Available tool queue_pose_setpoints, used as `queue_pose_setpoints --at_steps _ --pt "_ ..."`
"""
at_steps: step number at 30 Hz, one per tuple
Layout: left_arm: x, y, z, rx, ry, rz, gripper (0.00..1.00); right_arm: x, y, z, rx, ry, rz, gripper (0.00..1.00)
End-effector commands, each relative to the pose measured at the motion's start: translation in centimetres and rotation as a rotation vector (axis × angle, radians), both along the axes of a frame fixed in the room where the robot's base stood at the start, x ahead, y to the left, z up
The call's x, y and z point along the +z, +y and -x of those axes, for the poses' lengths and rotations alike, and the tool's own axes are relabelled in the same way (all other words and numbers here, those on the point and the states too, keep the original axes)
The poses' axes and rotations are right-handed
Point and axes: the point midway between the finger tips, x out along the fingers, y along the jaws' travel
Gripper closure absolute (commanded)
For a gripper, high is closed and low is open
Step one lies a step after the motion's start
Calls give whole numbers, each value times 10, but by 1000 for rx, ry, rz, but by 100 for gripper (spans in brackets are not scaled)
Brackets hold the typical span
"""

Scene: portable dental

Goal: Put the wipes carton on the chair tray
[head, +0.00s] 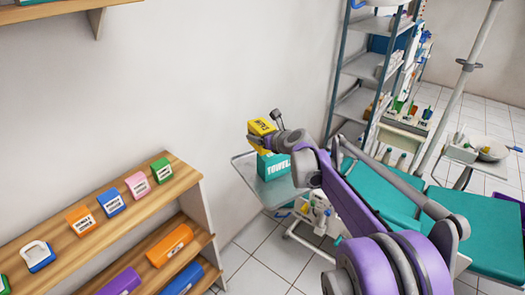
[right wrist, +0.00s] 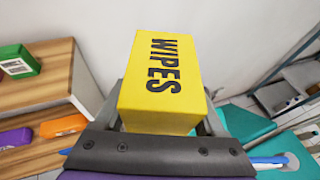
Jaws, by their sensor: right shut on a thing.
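The yellow wipes carton (head: 262,127) is held up in the air at the end of my right arm. My right gripper (head: 257,141) is shut on it. In the right wrist view the carton (right wrist: 165,80) fills the middle, between the fingers, with its WIPES lettering visible. A grey tray (head: 246,163) lies below the carton, beside the wall. A teal towel carton (head: 274,167) stands on the tray, just under the wipes carton in the picture. My arm hides part of the tray's right side. My left gripper is not in view.
A wooden shelf (head: 90,245) at left holds several coloured cartons, including a green one (head: 161,170). A teal chair (head: 480,232) is at right, behind my arm. A metal rack (head: 365,65) stands at the back. The tray's near left part looks bare.

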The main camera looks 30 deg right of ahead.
Motion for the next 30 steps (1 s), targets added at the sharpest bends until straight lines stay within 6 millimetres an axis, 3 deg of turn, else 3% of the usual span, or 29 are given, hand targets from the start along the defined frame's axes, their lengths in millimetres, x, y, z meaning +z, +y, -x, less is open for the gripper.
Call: queue_pose_setpoints --at_steps 10,23,24,27,30 --pt "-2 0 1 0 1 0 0 -41 0 0 0 0 0 88" --pt "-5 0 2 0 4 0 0 -49 1 0 1 1 0 88" --pt "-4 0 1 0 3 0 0 -48 1 0 1 0 1 21" --pt "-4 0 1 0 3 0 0 -47 1 0 1 0 1 3" --pt "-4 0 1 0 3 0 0 -47 1 0 1 0 1 0"
